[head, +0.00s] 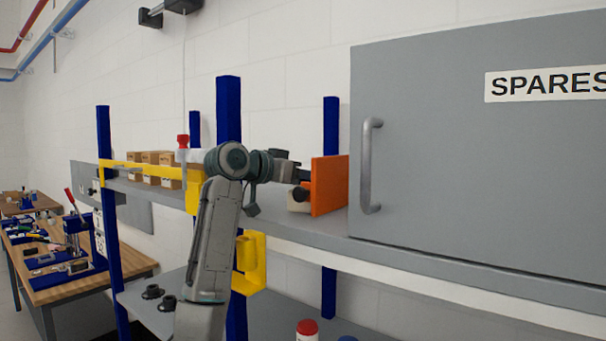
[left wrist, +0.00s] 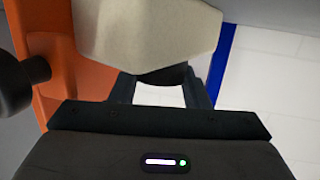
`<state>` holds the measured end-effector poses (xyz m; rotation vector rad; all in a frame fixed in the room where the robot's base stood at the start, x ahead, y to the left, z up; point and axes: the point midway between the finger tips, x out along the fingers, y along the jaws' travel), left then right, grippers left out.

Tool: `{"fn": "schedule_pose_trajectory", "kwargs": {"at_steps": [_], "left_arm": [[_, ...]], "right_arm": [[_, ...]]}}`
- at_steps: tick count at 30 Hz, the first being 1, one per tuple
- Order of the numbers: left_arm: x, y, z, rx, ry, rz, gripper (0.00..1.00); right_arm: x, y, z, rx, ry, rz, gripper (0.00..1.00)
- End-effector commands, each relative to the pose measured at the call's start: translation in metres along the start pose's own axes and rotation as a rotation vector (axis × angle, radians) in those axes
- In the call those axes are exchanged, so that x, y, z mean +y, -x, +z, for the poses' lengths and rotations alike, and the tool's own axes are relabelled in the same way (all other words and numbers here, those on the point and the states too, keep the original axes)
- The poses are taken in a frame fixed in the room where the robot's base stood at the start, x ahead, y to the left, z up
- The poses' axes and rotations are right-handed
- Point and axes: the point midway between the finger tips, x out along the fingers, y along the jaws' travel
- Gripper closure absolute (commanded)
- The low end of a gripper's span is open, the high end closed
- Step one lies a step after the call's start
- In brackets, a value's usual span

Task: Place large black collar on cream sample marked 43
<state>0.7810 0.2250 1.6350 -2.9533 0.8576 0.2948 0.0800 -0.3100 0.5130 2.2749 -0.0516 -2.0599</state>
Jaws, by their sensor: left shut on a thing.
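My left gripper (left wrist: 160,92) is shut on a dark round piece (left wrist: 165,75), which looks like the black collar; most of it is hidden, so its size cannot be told. A cream block (left wrist: 148,30) lies right against that piece and fills the upper middle of the left wrist view. No number shows on it. In the head view my left gripper (head: 298,176) is at the upper shelf, just left of an upright orange panel (head: 330,185). The cream block (head: 298,207) shows below it, partly hidden. My right gripper is not in view.
A black knob-like cylinder (left wrist: 15,82) stands close by the orange panel. The grey SPARES cabinet (head: 470,150) closes off the right. Small cardboard boxes (head: 152,160) sit on the upper shelf. Two black round parts (head: 167,303) stand on the lower shelf. Blue posts (head: 331,130) frame the rack.

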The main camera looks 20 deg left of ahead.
Motion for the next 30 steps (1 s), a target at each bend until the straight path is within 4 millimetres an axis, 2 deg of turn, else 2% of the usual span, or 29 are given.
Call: {"fn": "schedule_pose_trajectory", "kwargs": {"at_steps": [3,7,8,11,19,22,24,30], "left_arm": [[0.000,-0.001,0.003,0.000,0.000,0.000,0.80],[0.000,-0.002,0.008,-0.001,0.001,0.000,0.80],[0.000,-0.002,0.007,-0.002,0.001,0.000,0.54],[0.000,-0.002,0.007,-0.003,0.002,0.000,0.36],[0.000,-0.002,0.007,-0.004,0.002,0.001,0.36],[0.000,0.000,-0.002,-0.002,0.001,0.000,0.36],[-0.001,0.008,0.005,-0.001,-0.001,-0.002,0.36],[-0.001,0.042,0.005,0.001,-0.002,-0.004,0.36]], "right_arm": [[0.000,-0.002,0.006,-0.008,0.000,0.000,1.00],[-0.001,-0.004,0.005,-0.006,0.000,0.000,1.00],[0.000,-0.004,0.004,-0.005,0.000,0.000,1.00],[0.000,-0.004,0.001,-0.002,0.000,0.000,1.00],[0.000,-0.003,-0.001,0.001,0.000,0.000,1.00],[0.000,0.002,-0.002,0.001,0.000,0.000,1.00],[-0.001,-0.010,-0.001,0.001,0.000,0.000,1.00],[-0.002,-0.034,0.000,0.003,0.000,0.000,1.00]]}}
